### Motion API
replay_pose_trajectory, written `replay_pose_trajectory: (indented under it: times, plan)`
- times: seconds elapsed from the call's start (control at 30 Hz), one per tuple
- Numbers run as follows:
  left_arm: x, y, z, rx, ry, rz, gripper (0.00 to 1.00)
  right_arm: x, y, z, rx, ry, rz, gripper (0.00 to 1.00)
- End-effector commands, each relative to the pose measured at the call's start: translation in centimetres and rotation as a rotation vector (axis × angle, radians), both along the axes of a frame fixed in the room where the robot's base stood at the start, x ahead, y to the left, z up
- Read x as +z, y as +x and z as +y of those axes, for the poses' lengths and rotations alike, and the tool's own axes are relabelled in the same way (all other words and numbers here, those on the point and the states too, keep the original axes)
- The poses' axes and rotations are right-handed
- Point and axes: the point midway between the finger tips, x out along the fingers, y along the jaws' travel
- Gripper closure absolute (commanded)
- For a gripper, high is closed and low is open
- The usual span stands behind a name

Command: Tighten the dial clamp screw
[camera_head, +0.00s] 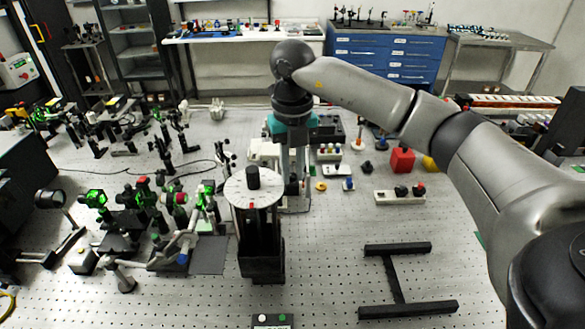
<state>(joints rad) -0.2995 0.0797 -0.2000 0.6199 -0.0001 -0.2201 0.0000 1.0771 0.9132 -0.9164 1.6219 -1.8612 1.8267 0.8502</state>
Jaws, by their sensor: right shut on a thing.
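A round white dial plate (235,191) with a black knob (252,178) on top stands on a black column (262,245) in the middle of the bench. A small red mark shows at the plate's front edge. My right gripper (292,187) points down just behind and to the right of the dial plate. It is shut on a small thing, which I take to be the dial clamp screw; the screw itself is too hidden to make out. My left gripper is out of view.
Optics with green-lit parts (140,196) crowd the bench to the left. Small colored blocks, including a red one (402,160), stand to the right. A black H-shaped frame (395,278) lies at front right, with bare perforated bench (330,235) between it and the column.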

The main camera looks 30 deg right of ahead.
Motion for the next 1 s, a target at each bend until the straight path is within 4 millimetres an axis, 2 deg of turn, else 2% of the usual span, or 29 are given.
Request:
replay_pose_trajectory:
  times: [0.47, 0.5, 0.7, 0.73, 1.0]
  plan:
    - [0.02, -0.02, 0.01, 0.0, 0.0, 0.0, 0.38, 0.1, 0.05, 0.0, -0.012, 0.0, -0.002, 1.0]
    - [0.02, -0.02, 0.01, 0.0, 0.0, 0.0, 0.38, 0.1, 0.05, 0.0, -0.012, 0.0, -0.002, 0.75]
    - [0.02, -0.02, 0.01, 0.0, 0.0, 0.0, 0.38, 0.06, 0.03, -0.01, -0.012, 0.001, -0.001, 0.53]
    - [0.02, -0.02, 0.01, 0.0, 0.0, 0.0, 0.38, 0.05, 0.02, -0.01, -0.011, 0.001, -0.001, 0.49]
    - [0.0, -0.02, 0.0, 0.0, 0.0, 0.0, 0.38, 0.15, 0.02, 0.0, -0.011, 0.0, -0.001, 0.49]
